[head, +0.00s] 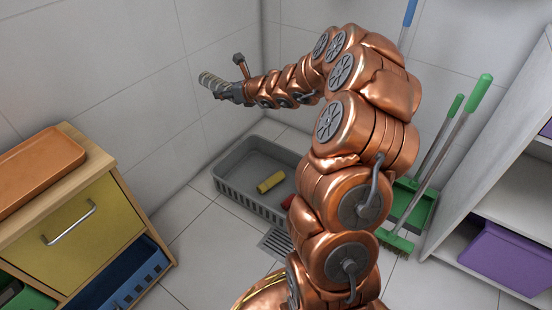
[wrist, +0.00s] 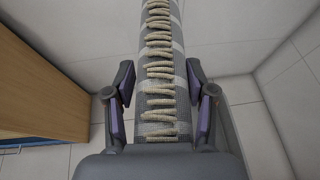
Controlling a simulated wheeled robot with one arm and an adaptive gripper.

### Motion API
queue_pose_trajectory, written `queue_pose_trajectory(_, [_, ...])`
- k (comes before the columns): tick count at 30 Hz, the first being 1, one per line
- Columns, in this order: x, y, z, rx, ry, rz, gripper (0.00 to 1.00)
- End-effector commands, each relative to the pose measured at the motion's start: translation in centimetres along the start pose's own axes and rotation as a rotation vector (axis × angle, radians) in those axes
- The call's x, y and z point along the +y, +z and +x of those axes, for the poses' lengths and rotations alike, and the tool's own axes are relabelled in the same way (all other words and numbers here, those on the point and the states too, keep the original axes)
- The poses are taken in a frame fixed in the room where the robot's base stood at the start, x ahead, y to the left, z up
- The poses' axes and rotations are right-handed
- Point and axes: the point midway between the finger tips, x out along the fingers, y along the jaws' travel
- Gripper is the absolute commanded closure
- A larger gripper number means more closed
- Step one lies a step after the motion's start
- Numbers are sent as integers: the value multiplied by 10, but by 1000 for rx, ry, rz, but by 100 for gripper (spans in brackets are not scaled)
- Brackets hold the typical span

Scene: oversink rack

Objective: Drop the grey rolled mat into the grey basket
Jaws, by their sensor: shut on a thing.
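In the head view, my gripper (head: 226,92) is at the end of my stretched-out arm, high at the upper left near the tiled wall. It is shut on the grey rolled mat (head: 208,80), which is tied with pale cord. In the wrist view, the mat (wrist: 160,72) runs lengthwise between the two fingers of my gripper (wrist: 162,100). The grey basket (head: 244,200) stands on the floor in the corner, lower than the mat. My arm hides part of the basket's right side.
A yellow roll (head: 270,182) and a partly hidden red item (head: 287,201) lie in the basket. A wooden cabinet (head: 75,215) with a yellow drawer stands at left. A green dustpan (head: 412,200) and brushes lean at right, beside a shelf unit (head: 510,190) with a purple box (head: 508,255).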

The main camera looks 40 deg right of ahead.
Motion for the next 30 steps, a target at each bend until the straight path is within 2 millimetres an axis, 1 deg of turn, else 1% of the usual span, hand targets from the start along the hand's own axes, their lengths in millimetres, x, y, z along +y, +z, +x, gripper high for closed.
queue_pose_trajectory(1, [-12, -10, 4, 1, -5, 0, 88])
queue_pose_trajectory(9, [-59, -55, 24, 3, -10, 4, 88])
queue_pose_trajectory(17, [-96, -105, 38, 2, 0, -1, 88])
queue_pose_trajectory(18, [-101, -114, 40, 3, 2, -2, 88])
queue_pose_trajectory(26, [-128, -169, 51, 3, 29, -13, 88])
queue_pose_trajectory(30, [-136, -202, 56, 2, 53, -20, 88])
